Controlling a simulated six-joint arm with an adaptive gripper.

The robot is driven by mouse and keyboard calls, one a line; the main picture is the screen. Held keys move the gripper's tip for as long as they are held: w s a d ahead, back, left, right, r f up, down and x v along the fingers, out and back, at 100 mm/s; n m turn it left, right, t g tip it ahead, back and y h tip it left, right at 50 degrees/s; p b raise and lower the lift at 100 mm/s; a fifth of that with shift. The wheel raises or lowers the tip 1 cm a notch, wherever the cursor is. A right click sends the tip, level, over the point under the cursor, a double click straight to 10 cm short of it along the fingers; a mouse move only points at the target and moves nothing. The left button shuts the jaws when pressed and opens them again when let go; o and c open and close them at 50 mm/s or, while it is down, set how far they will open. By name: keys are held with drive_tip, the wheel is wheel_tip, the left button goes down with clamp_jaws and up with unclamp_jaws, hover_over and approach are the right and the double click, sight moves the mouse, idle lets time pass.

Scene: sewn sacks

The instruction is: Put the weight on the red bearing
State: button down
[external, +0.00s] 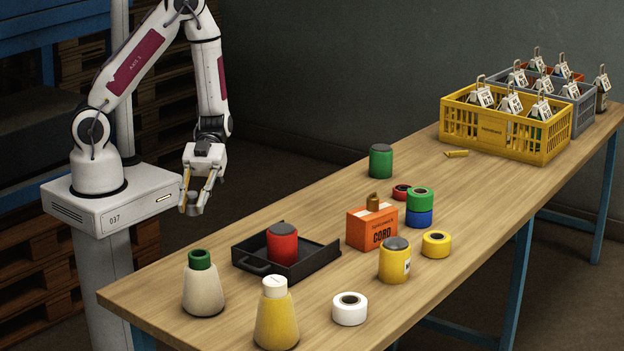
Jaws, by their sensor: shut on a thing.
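My gripper (191,200) hangs in the air off the left long side of the table, near my base. Its fingers are shut on a small grey cylinder (191,208); it may be the weight, but it is too small to be sure. The red bearing (402,192) looks like a low red ring with a dark centre. It lies flat on the table behind the orange box, partly hidden by the green ring. A small brass knobbed piece (373,201) stands on the orange cord box (371,229). My gripper is far to the left of the red bearing.
A green ring (420,198) sits on a blue ring (419,218) beside the red one. A black tray (325,257) holds a red canister (282,244). Canisters, bottles and rings stand nearby. A yellow crate (540,148) is at the far end; the table before it is mostly clear.

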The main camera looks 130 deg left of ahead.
sight(192, 192)
drive_tip(key=shift+r, duration=3.4)
drive_tip(key=w+a+r+n+t+y, duration=0.1)
drive_tip(key=w+a+n+t+y, duration=0.25)
drive_tip(key=w+a, duration=0.75)
drive_tip(key=w+a+r+n+t+y, duration=0.25)
drive_tip(key=w+a+n+y, duration=0.25)
drive_tip(key=w+a, duration=0.6)
drive_tip(key=w+a+r+n+y, duration=0.2)
drive_tip(key=a+n+y, duration=0.3)
drive_tip(key=a, duration=1)
drive_tip(key=s+a+n+g+y, duration=0.25)
drive_tip(key=a+n+y, duration=0.5)
drive_tip(key=a, duration=0.85)
drive_tip(key=s+a+f+n+g+y, duration=0.1)
drive_tip(key=a+f+n+g+y, duration=0.2)
drive_tip(key=a+f, duration=0.4)
drive_tip(key=shift+s+f+n+g, duration=0.25)
drive_tip(key=shift+f+n+g, duration=0.75)
drive_tip(key=shift+f, duration=0.75)
